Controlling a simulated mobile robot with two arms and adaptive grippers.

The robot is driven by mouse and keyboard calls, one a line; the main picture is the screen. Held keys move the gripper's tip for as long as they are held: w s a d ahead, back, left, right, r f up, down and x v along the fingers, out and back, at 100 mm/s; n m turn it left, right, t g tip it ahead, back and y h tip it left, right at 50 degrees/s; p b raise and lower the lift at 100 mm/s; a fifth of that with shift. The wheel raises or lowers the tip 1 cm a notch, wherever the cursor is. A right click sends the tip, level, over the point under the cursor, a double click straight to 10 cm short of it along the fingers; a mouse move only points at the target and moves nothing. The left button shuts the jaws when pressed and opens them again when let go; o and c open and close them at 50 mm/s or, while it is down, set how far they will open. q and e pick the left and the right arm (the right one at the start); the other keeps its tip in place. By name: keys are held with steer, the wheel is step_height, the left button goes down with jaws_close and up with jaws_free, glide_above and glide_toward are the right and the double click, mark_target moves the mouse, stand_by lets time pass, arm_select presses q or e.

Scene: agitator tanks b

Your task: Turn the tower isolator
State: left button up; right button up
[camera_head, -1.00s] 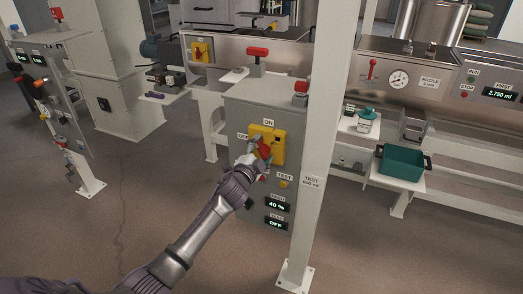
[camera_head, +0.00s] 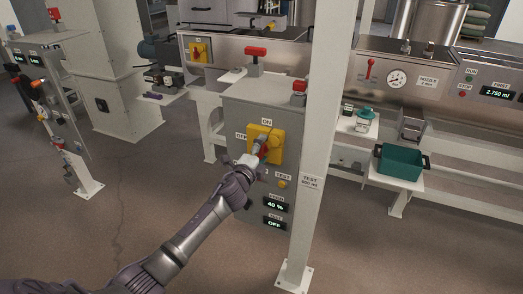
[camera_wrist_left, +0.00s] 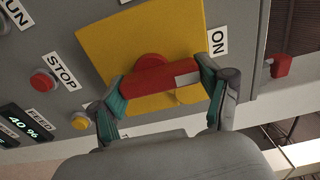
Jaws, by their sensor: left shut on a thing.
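The tower isolator is a yellow square plate (camera_head: 277,146) with a red turning handle on the front of a grey cabinet, labelled ON above and OFF to the left. The wrist view shows the plate (camera_wrist_left: 110,45) and the red handle (camera_wrist_left: 158,77), which lies roughly along the direction of the ON label (camera_wrist_left: 217,42). My left gripper (camera_head: 262,147) is at the handle. Its two fingers (camera_wrist_left: 165,88) are closed on the handle from both ends. They partly hide the handle in the head view. My right gripper is not in view.
Below the isolator are a yellow button (camera_head: 282,184) and displays reading 40 % and OFF. A white post (camera_head: 312,180) stands close to the cabinet's right side. Another yellow isolator (camera_head: 199,51) is on the machine behind. A teal bin (camera_head: 400,163) sits at right.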

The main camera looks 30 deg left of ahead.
arm_select(q)
steer(key=shift+f, duration=0.1)
steer(key=o, duration=1.1)
steer(key=s, duration=1.2)
steer(key=shift+d, duration=0.35)
